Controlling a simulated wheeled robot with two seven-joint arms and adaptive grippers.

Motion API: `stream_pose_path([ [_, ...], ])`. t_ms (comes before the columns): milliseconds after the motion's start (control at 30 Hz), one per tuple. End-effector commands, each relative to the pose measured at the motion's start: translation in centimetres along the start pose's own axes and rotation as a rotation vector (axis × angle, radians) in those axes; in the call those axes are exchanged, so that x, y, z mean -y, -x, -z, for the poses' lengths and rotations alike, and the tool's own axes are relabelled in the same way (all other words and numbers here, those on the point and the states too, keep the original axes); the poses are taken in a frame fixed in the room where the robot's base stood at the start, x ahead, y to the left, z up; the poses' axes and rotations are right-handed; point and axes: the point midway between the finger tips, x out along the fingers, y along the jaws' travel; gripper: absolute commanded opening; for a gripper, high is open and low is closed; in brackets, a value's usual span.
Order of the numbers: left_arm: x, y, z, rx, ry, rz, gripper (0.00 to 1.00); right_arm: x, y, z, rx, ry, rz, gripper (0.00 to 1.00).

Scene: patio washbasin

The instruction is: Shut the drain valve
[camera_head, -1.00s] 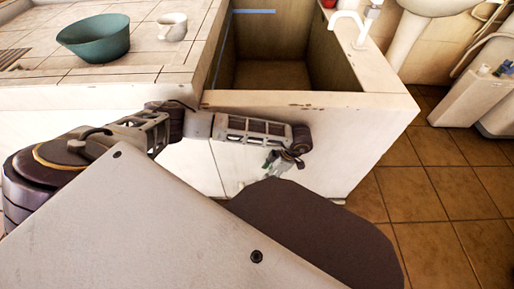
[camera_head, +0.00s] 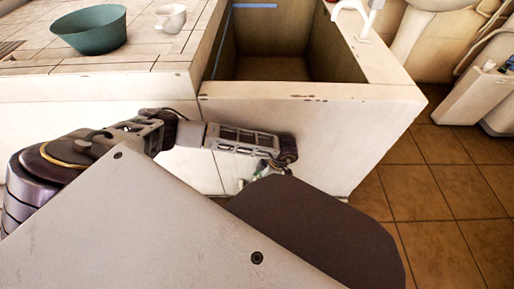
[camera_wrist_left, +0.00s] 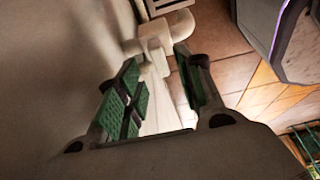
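The drain valve shows in the left wrist view as pale pipework with a rounded fitting (camera_wrist_left: 155,38) at the top middle, beside the basin wall. I cannot make out a separate handle or how it is turned. My left gripper (camera_wrist_left: 158,75) is open, its two green-padded fingers apart, with the pale pipework beyond and between the tips. I cannot tell whether they touch it. In the head view the left gripper (camera_head: 262,170) is low against the front of the washbasin (camera_head: 360,125), partly hidden by my own body. My right gripper is not in view.
A tiled counter (camera_head: 150,50) holds a teal bowl (camera_head: 90,32) and a white mug (camera_head: 171,18). A white tap (camera_head: 350,8) stands at the basin's right rim. Brown tiled floor (camera_head: 440,190) is clear to the right.

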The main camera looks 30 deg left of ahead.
Motion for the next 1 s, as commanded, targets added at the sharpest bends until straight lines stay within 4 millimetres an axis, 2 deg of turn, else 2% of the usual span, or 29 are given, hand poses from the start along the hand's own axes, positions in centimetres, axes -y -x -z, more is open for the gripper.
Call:
stream_pose_path([
  [100, 0.1, -1.5, 0.0, -0.003, 0.001, 0.002, 0.37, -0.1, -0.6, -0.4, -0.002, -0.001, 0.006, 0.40],
  [300, 0.0, -3.1, 0.0, -0.001, 0.001, 0.000, 0.37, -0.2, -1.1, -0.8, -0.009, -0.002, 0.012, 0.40],
  [800, 0.0, -3.8, 0.1, -0.001, 0.000, 0.000, 0.37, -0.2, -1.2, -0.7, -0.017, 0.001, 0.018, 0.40],
  [1000, 0.0, -3.8, 0.1, -0.001, 0.000, 0.000, 0.12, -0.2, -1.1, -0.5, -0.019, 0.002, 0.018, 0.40],
])
